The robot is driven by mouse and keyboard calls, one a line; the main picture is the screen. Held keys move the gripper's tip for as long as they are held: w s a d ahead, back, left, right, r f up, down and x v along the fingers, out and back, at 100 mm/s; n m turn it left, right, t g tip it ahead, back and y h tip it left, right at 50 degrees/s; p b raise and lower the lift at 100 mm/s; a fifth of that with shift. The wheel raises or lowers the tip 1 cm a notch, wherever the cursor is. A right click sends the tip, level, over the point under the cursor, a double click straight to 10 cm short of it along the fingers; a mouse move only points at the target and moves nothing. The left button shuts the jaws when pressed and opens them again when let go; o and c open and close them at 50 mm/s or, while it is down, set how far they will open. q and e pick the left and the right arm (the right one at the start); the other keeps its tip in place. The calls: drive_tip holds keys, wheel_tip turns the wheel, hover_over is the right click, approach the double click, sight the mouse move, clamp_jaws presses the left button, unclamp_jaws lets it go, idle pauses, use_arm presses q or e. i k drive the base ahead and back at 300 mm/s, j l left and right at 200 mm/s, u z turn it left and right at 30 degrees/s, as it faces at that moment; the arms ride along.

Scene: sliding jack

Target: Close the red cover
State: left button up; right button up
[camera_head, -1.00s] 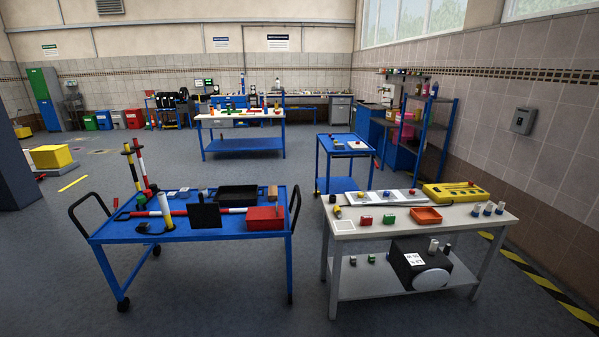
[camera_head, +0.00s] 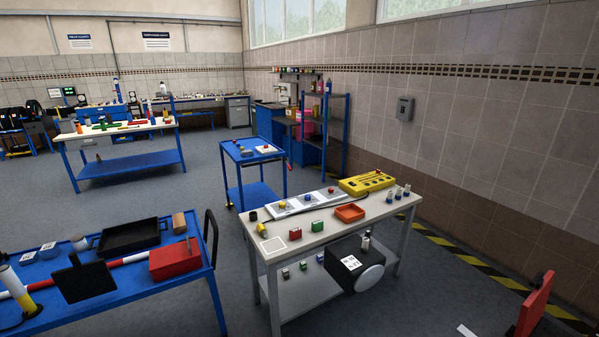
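A red panel (camera_head: 535,304) stands upright and slightly tilted at the lower right edge, with a dark part at its base. It may be the red cover; what it is attached to is cut off by the picture edge. A red box (camera_head: 175,260) sits on the right end of the blue cart (camera_head: 200,288) at the left. I cannot tell whether it has a separate lid. Neither of my grippers is in view.
A grey table (camera_head: 330,228) in the middle holds small coloured blocks, an orange tray (camera_head: 349,213) and a yellow control box (camera_head: 367,183). A smaller blue cart (camera_head: 250,152) stands behind it. Open floor lies between the table and the red panel.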

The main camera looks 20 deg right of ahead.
sight(533, 308)
drive_tip(key=i+z, duration=0.2)
drive_tip(key=z, duration=0.25)
drive_tip(key=i+j+z, duration=0.2)
drive_tip(key=z, duration=0.25)
drive_tip(key=i+j+z, duration=0.1)
drive_tip(key=z, duration=0.35)
drive_tip(key=i+j+z, duration=0.2)
drive_tip(key=z, duration=0.25)
drive_tip(key=i+j+z, duration=0.2)
drive_tip(key=z, duration=0.25)
drive_tip(key=j+z, duration=0.3)
drive_tip(key=z, duration=0.15)
drive_tip(key=i+j+z, duration=0.15)
drive_tip(key=j+z, duration=0.15)
drive_tip(key=i+j+z, duration=0.15)
drive_tip(key=j+z, duration=0.5)
drive_tip(key=j, duration=0.15)
drive_tip(key=k+l+u, duration=0.1)
drive_tip(key=l+u, duration=0.15)
drive_tip(key=u, duration=0.2)
drive_tip(key=k+l+u, duration=0.15)
drive_tip(key=u, duration=0.35)
drive_tip(key=k+l+u, duration=0.15)
drive_tip(key=u, duration=0.3)
drive_tip(key=k, duration=0.05)
